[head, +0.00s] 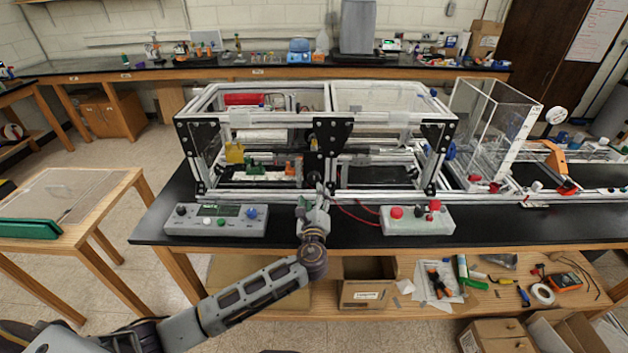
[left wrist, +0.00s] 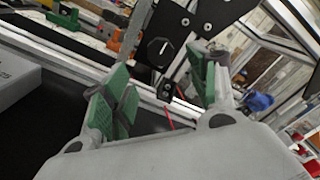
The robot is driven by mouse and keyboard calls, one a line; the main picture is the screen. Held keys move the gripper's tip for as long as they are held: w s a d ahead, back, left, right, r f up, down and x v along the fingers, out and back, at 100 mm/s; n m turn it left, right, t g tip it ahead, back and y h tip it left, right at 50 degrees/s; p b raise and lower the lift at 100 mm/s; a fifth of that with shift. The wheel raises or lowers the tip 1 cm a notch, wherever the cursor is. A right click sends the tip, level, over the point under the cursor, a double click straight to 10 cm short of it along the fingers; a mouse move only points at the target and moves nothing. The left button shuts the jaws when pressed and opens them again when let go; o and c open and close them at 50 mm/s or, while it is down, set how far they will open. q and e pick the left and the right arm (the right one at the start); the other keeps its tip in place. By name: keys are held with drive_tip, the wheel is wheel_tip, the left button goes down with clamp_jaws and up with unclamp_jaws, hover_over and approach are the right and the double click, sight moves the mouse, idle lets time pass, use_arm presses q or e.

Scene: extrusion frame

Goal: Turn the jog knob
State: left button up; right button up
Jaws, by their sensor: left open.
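My left gripper (head: 318,197) is open in front of the extrusion frame's middle post, above the bench's front part. In the left wrist view its two green-padded fingers (left wrist: 158,92) stand apart with nothing held between them. Beyond them is a round black knob-like part (left wrist: 162,49) with a white mark, on a black plate; the fingers are apart from it. I cannot tell whether this is the jog knob. The left control box (head: 216,218) carries a black knob (head: 182,211) and a blue knob (head: 251,212). My right gripper is not in view.
The extrusion frame (head: 318,193) stands behind my gripper. A second control box (head: 417,220) with red buttons is to the right, with red wires (head: 355,212) beside it. A clear bin (head: 490,120) stands farther right.

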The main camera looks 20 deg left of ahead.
sight(314, 180)
use_arm(q)
drive_tip(key=p+x, duration=0.1)
drive_tip(key=x, duration=0.5)
drive_tip(key=shift+w, duration=0.15)
drive_tip(key=shift+x, duration=1.3)
drive_tip(key=c, duration=1)
drive_tip(key=shift+f, duration=0.15)
drive_tip(key=shift+n+b, duration=0.3)
drive_tip(key=shift+b, duration=0.05)
drive_tip(key=n+b, duration=0.2)
drive_tip(key=b, duration=0.1)
drive_tip(key=shift+f+n, duration=0.1)
drive_tip(key=shift+n, duration=0.3)
drive_tip(key=shift+n+b, duration=1.1)
drive_tip(key=shift+b, duration=0.05)
